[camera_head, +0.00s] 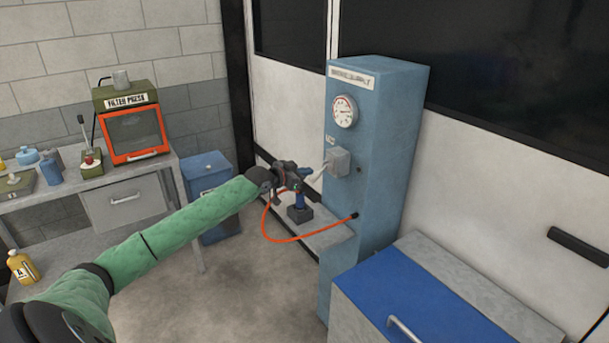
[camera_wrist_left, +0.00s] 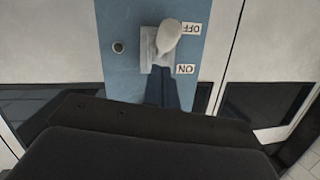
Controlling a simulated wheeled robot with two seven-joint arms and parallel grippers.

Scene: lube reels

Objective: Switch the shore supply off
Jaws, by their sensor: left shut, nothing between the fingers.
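The shore supply cabinet (camera_head: 395,130) is a tall blue box with a name plate and a gauge on its front. Its switch has a grey box (camera_head: 341,161) and a pale lever (camera_head: 320,169), which slants out and down. In the left wrist view, the picture is inverted, and the lever knob (camera_wrist_left: 171,39) lies beside the OFF label (camera_wrist_left: 191,29), away from the ON label (camera_wrist_left: 186,69). My left gripper (camera_head: 306,173) is shut and empty, close to the lever; I cannot tell whether they touch. In the wrist view its fingers (camera_wrist_left: 161,88) show below the switch plate. My right gripper is out of view.
An orange hose (camera_head: 290,240) loops from the cabinet beneath my left gripper. A grey ledge (camera_head: 325,236) holds a dark and blue item. A blue-topped chest (camera_head: 420,300) stands at the front right. The filter press (camera_head: 133,128) stands on the left bench.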

